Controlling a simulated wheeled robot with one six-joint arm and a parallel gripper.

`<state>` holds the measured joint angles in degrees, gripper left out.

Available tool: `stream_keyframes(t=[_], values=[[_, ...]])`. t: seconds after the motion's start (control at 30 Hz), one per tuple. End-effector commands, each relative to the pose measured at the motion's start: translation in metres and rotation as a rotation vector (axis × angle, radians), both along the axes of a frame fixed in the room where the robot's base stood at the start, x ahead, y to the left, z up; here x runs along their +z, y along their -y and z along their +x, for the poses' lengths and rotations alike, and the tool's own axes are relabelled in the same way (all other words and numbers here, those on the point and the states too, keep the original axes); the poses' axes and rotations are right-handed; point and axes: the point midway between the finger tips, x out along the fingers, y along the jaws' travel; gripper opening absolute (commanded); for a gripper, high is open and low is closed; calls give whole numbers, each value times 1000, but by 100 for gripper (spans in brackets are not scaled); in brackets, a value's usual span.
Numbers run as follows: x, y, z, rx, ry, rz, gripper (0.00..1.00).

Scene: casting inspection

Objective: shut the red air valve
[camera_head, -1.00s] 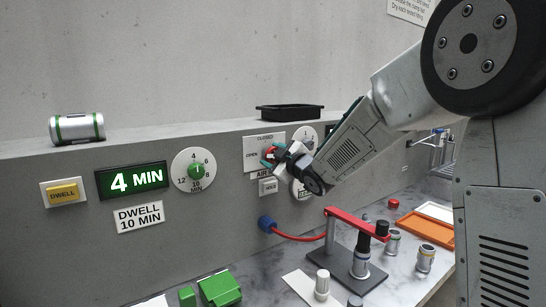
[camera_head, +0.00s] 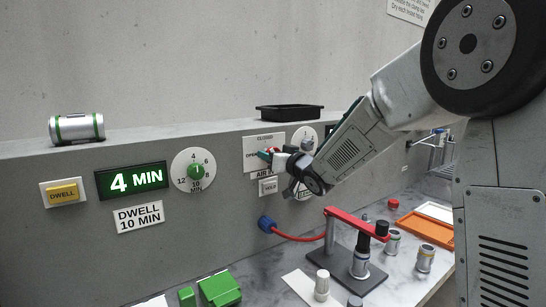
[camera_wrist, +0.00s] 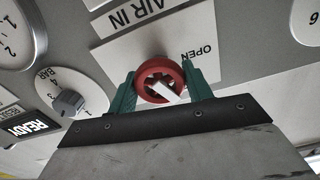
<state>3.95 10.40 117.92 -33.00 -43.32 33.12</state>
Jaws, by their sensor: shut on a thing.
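The red air valve (camera_wrist: 147,74) is a round red knob with a white pointer, on a white plate (camera_wrist: 110,50) lettered OPEN. My gripper (camera_head: 268,154) is at the valve on the wall panel. In the wrist view its two teal fingers stand on either side of the red knob, shut on it. The pointer slants to the lower right there. In the head view the plate (camera_head: 262,139) reads CLOSED at the top and OPEN at the left, and the gripper hides most of the knob.
A grey knob (camera_wrist: 68,103) and a lit READY display (camera_wrist: 30,128) sit near the gripper. A blue fitting with a red hose (camera_head: 298,237) and a red-armed clamp stand (camera_head: 350,222) are lower down. A black tray (camera_head: 290,113) rests above.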

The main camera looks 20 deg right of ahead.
Motion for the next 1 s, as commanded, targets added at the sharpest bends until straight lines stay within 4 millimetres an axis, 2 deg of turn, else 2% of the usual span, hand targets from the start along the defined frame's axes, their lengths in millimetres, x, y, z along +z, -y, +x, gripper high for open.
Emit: stream_keyframes(t=[0.2,0.5,1.0], values=[[-1,0,0,0,-60,179,27],[-1,0,0,0,-118,358,27],[-1,0,0,-1,-147,446,27]])
